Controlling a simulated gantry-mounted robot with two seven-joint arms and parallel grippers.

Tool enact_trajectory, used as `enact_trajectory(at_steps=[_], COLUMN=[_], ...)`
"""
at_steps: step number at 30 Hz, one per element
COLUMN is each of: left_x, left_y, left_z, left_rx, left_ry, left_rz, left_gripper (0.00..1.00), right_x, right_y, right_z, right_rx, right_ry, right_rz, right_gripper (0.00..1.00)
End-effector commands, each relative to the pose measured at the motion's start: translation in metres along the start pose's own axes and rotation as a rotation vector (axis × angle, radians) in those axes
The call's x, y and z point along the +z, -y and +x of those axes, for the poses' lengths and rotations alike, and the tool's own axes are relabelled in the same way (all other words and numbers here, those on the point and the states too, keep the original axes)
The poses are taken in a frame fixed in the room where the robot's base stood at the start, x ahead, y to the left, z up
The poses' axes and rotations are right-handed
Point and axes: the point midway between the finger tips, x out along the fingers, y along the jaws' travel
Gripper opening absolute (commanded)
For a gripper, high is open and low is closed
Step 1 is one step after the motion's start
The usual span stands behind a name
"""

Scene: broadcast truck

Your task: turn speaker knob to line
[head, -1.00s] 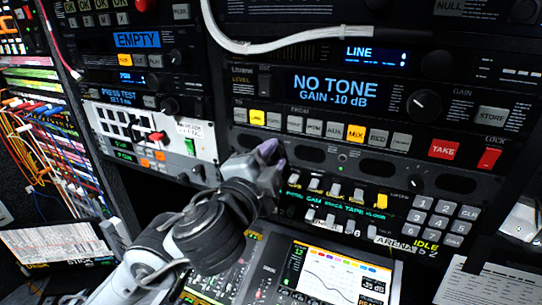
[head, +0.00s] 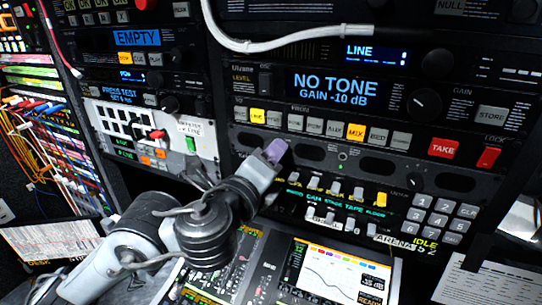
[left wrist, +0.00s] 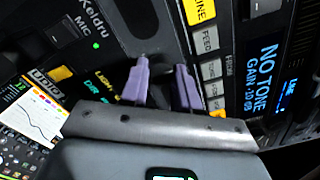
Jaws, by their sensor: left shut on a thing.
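My left gripper (head: 275,151) reaches up to the dark grey speaker panel, the strip with dark oval grilles (head: 376,168) below the row of buttons. Its purple fingertips are at the left part of that panel. In the left wrist view the two fingers (left wrist: 163,66) stand with a narrow gap at the panel face. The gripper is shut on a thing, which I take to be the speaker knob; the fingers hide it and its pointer. The display above reads NO TONE, GAIN -10 dB (head: 335,90). A smaller display reads LINE (head: 375,54). My right gripper is not in view.
A large gain knob (head: 424,103) sits right of the display. A yellow LINE button (head: 257,117) and yellow MIX button (head: 356,132) are lit in the row just above. A tilted touchscreen (head: 335,268) is below. A white cable (head: 290,40) hangs across the top.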

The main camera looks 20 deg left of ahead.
Motion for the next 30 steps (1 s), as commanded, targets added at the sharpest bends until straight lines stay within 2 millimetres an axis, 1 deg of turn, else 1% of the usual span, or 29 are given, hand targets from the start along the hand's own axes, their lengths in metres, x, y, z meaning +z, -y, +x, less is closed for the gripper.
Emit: enact_trajectory(at_steps=[9, 18, 24, 30], left_x=[-0.0002, -0.0001, 0.0001, 0.0000], left_y=[0.0007, -0.0001, -0.0006, -0.0010], left_z=[-0.0008, -0.0008, -0.0006, -0.0004], left_rx=[-0.003, -0.002, 0.000, 0.001], left_ry=[-0.009, -0.016, -0.019, -0.023], left_rz=[0.301, 0.563, 0.693, 0.774], left_gripper=[0.00, 0.00, 0.00, 0.00], right_x=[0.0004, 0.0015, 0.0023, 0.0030], right_y=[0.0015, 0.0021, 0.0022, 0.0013], right_z=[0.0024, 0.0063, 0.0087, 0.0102], right_rx=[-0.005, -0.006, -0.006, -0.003], right_ry=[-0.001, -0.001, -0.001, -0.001], right_rz=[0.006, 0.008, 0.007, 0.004], right_gripper=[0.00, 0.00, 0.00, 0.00])
